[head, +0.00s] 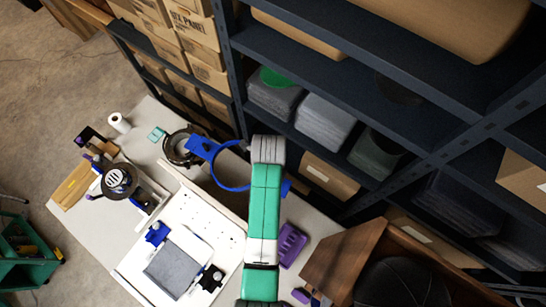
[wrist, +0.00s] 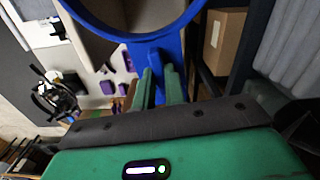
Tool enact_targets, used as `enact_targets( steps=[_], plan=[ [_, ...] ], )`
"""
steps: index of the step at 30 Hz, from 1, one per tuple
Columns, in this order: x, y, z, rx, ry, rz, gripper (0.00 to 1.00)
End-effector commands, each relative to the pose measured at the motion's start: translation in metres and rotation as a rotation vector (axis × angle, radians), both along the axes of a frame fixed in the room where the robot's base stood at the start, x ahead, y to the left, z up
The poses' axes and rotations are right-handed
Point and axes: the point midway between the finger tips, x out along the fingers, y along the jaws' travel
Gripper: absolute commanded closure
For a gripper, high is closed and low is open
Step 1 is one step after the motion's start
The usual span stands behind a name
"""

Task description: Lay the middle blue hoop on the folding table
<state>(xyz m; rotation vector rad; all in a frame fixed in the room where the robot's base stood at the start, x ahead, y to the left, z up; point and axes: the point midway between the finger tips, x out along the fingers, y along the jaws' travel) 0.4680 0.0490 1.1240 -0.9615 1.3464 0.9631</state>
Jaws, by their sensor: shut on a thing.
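A blue hoop (head: 217,178) is in the head view, beside the end of my arm and above the back part of the pale table (head: 315,222), which I take as the folding table. In the wrist view the hoop (wrist: 150,39) fills the top, with its short blue stem between my fingers. My gripper (wrist: 158,85) is shut on that stem. In the head view my arm hides the fingers and part of the hoop. A blue tab shows at the hoop's far left; I cannot tell whether it touches the dark round item behind it.
The table holds a white board-like unit (head: 200,225), a dark round item (head: 180,150), a black spool-like device (head: 120,180), a paper roll (head: 119,122) and a purple piece (head: 290,243). Dark shelving (head: 400,115) with bins stands close behind. A wooden box (head: 343,258) is at lower right.

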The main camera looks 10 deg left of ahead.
Motion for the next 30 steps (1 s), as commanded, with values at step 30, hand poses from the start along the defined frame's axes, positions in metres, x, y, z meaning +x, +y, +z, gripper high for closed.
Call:
enact_targets(
  steps=[30],
  plan=[
    [0.0,-0.001,-0.175,0.0,0.0,0.002,1.0]
  ],
)
